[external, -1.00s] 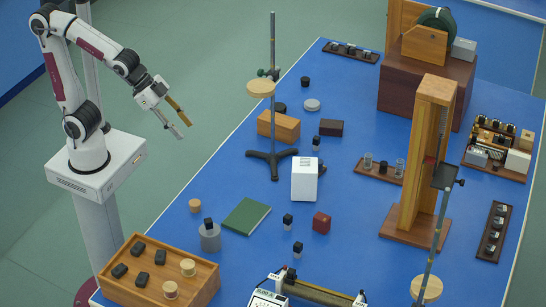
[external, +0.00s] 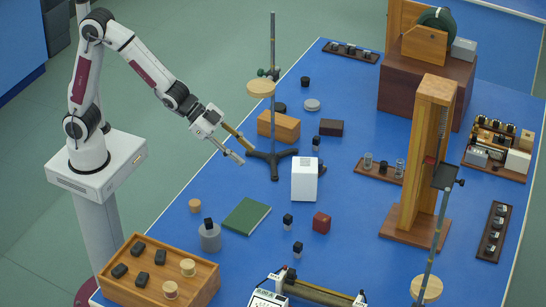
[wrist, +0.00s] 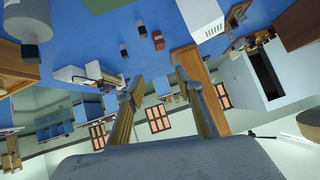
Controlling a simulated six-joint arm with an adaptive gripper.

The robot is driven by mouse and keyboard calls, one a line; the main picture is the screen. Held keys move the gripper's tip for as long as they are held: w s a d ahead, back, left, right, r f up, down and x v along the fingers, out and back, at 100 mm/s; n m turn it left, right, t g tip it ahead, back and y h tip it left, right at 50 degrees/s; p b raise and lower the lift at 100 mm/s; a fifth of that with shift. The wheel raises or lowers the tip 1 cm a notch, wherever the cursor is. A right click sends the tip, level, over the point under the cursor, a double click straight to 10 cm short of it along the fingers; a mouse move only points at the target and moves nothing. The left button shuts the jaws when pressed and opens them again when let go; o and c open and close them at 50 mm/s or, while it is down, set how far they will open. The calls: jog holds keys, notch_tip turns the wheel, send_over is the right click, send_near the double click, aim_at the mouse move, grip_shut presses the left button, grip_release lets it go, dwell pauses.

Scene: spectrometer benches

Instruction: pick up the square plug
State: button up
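Which piece is the square plug I cannot tell for sure. Small dark-topped square blocks stand on the blue bench: one in the middle (external: 288,221), one nearer the front (external: 298,248) and one behind the white box (external: 316,143). Two small dark-and-light blocks also show in the wrist view, one at upper centre (wrist: 141,28) and one lower left of it (wrist: 123,50). My gripper (external: 246,154) is open and empty, above the bench's left edge, left of the tripod stand and apart from these blocks. Its two spread fingers show in the wrist view.
A white box (external: 305,180), red cube (external: 321,223), green book (external: 246,216) and grey bottle (external: 210,238) stand on the bench. A tall retort stand (external: 273,120) rises just right of my gripper. A wooden tray (external: 200,291) sits at front left.

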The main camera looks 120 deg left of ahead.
jog(key=w+f+t+h, duration=0.1)
jog(key=w+f+h, duration=0.1)
jog(key=w+f, duration=0.55)
jog(key=m+t+h, duration=0.1)
send_near(287, 216)
jog(key=shift+w+a+f, duration=0.1)
jog(key=shift+w+f, duration=0.05)
jog(key=shift+w, duration=0.85)
jog(key=shift+w+f+t+h, duration=0.1)
jog(key=shift+f+t+h, duration=0.3)
jog(key=shift+f, duration=0.2)
jog(key=shift+x, duration=1.3)
jog(key=shift+x, duration=2.6)
grip_shut()
